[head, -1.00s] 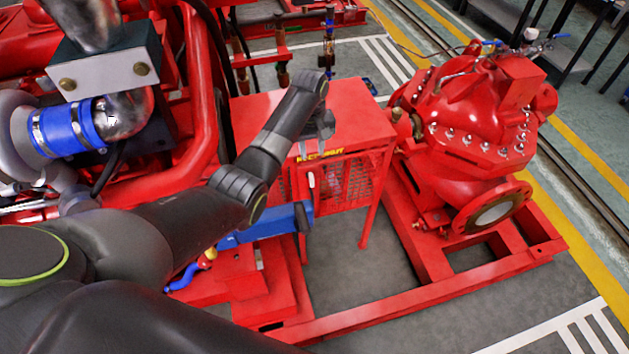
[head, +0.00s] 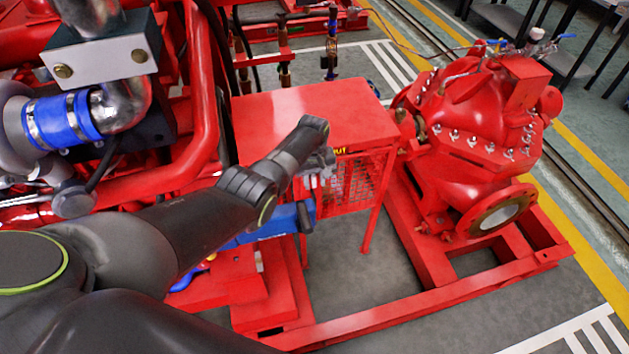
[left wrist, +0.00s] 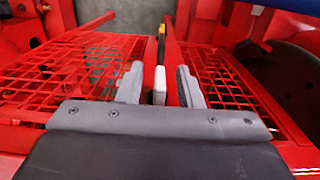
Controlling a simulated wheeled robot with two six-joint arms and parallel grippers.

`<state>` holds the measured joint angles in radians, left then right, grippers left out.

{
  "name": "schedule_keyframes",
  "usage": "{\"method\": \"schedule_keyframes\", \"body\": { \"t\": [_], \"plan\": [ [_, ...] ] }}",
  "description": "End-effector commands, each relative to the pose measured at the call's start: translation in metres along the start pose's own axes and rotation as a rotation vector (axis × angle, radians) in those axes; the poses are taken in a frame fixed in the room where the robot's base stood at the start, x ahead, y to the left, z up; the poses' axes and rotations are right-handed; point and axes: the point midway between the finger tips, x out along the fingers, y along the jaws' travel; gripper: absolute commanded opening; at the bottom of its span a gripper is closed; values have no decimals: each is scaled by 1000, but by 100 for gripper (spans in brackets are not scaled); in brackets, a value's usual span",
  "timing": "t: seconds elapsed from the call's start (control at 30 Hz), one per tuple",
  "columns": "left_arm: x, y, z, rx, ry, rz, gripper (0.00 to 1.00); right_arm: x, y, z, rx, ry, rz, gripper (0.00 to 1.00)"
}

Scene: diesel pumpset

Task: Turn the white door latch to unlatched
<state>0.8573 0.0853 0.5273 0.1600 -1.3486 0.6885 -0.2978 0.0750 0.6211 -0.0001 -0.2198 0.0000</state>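The white door latch (left wrist: 160,86) is on the front of the red mesh-sided cabinet (head: 310,112). In the left wrist view it stands lengthwise between the two grey fingers of my left gripper (left wrist: 160,88). The fingers are open, one on each side of the latch, with a narrow gap visible on both sides. Red mesh panels (left wrist: 60,75) lie to the left and right of it. In the head view my left gripper (head: 322,165) is at the cabinet's front, below its top edge, and it and the arm largely hide the latch. My right gripper is in neither view.
A blue cylindrical part (head: 300,216) lies just below my left forearm. A large red pump (head: 475,130) stands right of the cabinet on a red base frame (head: 420,290). The engine's red pipe (head: 205,95) is at the left. Grey floor shows before the cabinet.

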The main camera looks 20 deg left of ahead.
Motion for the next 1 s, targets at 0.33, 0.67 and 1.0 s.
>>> {"method": "schedule_keyframes", "body": {
  "t": [0.33,0.67,1.0],
  "plan": [
    [0,0,0,0,0,0,13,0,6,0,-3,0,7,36],
    [-1,0,0,-1,0,5,0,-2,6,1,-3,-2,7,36],
    [-3,-4,0,-3,-1,139,0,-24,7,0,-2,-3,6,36]
  ]
}}
